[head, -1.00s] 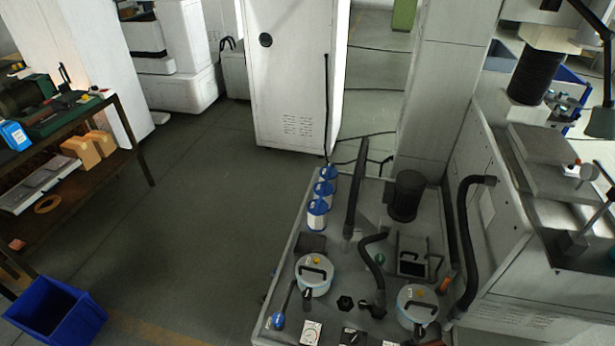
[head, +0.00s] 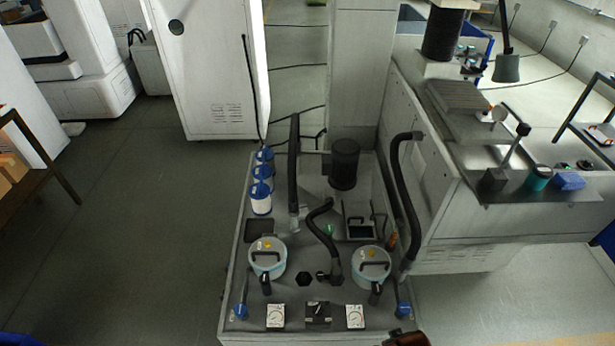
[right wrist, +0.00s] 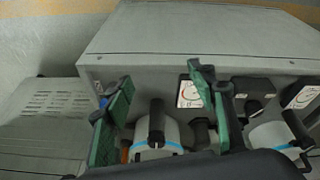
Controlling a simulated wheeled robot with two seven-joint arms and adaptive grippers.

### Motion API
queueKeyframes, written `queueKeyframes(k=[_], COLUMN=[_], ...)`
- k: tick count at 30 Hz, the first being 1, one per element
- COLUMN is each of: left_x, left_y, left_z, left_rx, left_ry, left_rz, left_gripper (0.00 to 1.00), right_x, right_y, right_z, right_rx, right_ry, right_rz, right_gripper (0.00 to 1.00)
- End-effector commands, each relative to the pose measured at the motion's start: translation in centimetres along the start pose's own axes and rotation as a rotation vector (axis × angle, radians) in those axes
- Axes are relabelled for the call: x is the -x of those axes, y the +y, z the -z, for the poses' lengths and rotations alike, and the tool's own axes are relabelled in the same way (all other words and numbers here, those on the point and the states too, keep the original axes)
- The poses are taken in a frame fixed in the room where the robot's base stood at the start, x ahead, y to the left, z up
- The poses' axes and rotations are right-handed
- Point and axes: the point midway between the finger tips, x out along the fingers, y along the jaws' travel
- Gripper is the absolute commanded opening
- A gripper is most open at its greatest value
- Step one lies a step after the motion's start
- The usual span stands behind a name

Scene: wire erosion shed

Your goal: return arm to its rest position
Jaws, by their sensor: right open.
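My right gripper (right wrist: 160,77) shows in the right wrist view with its two green fingers spread apart and nothing between them. It is over the grey filter unit, whose bare casing (right wrist: 200,38) fills the upper part of that view. A lidded canister (right wrist: 158,135) and a dial gauge (right wrist: 190,93) show behind and between the fingers. In the head view the same unit (head: 233,270) stands in the middle, and no gripper can be made out there. A small dark red-brown part at the bottom edge is too cut off to identify. My left gripper is in neither view.
On the unit stand two lidded canisters (head: 268,257) (head: 370,267), blue-and-white cylinders (head: 261,198), black hoses (head: 403,200) and a dark cylinder (head: 344,164). A machine (head: 440,190) stands at right, a white cabinet (head: 210,75) behind. Floor at left (head: 130,230) is clear.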

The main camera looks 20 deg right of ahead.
Motion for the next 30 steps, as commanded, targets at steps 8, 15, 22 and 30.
queueKeyframes(k=[8, 15, 22, 30], left_x=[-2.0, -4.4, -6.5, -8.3], left_y=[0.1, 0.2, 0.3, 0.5], left_z=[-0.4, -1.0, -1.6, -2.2], left_rx=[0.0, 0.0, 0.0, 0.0], left_ry=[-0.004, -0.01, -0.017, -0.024], left_rz=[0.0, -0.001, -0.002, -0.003], left_gripper=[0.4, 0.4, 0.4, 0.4], right_x=[-11.7, -25.0, -34.2, -38.8], right_y=[-1.5, -3.3, -4.7, -5.2], right_z=[-3.8, -12.0, -22.7, -33.5], right_rx=[0.016, 0.041, 0.068, 0.095], right_ry=[-0.048, -0.103, -0.159, -0.205], right_rz=[0.018, 0.037, 0.053, 0.065], right_gripper=[0.52, 0.52, 0.52, 0.52])
